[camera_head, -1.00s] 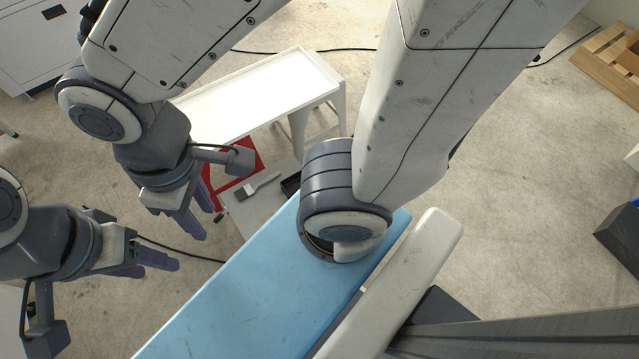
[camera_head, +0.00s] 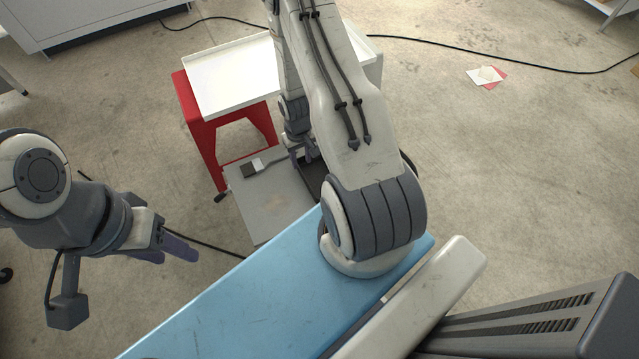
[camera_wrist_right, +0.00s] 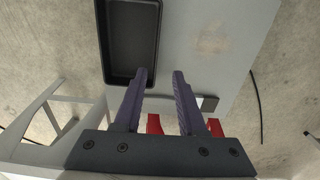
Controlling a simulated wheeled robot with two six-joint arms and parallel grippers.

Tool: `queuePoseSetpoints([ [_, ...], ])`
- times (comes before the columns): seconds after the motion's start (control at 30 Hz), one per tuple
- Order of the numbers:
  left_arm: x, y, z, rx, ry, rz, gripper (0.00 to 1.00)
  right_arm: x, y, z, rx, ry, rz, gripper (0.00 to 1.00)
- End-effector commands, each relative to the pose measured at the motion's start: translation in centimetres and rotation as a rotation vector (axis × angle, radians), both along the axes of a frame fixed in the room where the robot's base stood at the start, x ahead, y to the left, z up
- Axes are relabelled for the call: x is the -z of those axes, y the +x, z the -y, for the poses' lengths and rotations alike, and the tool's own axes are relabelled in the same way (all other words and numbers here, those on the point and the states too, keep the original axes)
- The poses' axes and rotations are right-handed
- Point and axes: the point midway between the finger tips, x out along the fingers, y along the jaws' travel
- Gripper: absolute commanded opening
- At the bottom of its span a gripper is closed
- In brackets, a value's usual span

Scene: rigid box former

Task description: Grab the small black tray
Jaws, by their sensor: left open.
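The small black tray (camera_wrist_right: 130,40) is a rectangular dish on a grey surface in the right wrist view. In the head view only a dark sliver of the tray (camera_head: 316,182) shows behind my right arm. My right gripper (camera_wrist_right: 162,73) is open, with nothing between its purple fingers. In its wrist view, one finger overlaps the tray's corner and the other lies just past its right side. Whether they touch the tray cannot be told. My left gripper (camera_head: 181,254) is open and empty at the left, well away from the tray.
A white-topped table (camera_head: 230,75) and a red stand (camera_head: 196,125) are behind. A blue surface (camera_head: 250,290) lies in front. A black cable (camera_head: 480,58) crosses the floor.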

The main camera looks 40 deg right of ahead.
Motion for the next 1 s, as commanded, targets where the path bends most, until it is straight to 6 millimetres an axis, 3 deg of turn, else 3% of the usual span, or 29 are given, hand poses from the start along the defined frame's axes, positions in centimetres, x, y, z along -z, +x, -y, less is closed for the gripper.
queuePoseSetpoints([
  [0.03,0.5,0.0,0.0,0.0,0.0,0.0,0.5,1.2,-0.3,0.4,0.011,0.002,-0.003,0.4],
  [0.17,1.3,0.0,0.0,0.0,-0.001,0.001,0.5,2.4,-0.4,0.6,0.017,0.002,0.0,0.4],
  [0.43,4.8,0.0,0.0,0.0,-0.001,0.001,0.5,5.9,-0.4,0.5,0.015,0.002,0.0,0.4],
  [0.77,6.6,0.0,0.0,0.0,-0.001,0.001,0.5,7.5,-0.5,0.5,0.014,0.002,-0.001,0.4],
  [1.0,9.9,0.0,0.0,0.0,0.0,0.0,0.5,10.5,-0.7,0.4,0.015,0.002,-0.001,0.4],
])
